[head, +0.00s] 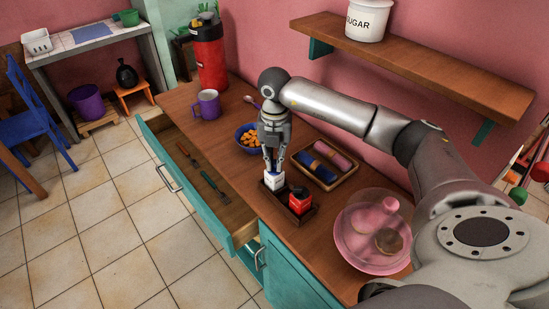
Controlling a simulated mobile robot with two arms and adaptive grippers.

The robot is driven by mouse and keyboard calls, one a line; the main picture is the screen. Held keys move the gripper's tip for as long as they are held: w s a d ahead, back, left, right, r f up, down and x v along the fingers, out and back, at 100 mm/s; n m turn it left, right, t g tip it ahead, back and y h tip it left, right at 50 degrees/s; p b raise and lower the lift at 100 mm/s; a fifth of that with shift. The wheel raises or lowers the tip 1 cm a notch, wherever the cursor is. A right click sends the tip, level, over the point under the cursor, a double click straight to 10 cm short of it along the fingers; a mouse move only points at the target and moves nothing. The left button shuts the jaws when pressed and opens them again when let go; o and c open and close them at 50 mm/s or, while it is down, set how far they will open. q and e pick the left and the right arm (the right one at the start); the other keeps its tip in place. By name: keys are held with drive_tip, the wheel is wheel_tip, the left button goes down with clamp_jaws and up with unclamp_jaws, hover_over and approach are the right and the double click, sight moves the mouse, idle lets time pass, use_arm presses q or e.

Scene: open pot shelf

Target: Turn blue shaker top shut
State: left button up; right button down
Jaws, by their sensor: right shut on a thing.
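The blue shaker (274,184) has a white body with a little blue showing at its top. It stands upright in a small dark tray (303,216). A red shaker (299,201) with a dark top stands beside it in the same tray. My right gripper (272,170) points straight down and is shut on the blue shaker's top. The fingers hide most of that top, so I cannot tell how far it is turned. My left gripper is not in view.
A tray of rolled cloths (338,158), a blue bowl of orange snacks (248,137) and a pink-domed dish (372,232) stand close around. A purple mug (208,104) is farther back. The drawer (205,185) below hangs open. A wall shelf (420,66) juts out above.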

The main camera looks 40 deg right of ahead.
sight(275, 162)
idle(0.3)
drive_tip(key=c, duration=1.5)
unclamp_jaws()
drive_tip(key=shift+r, duration=0.1)
wheel_tip(275, 162, up, 12)
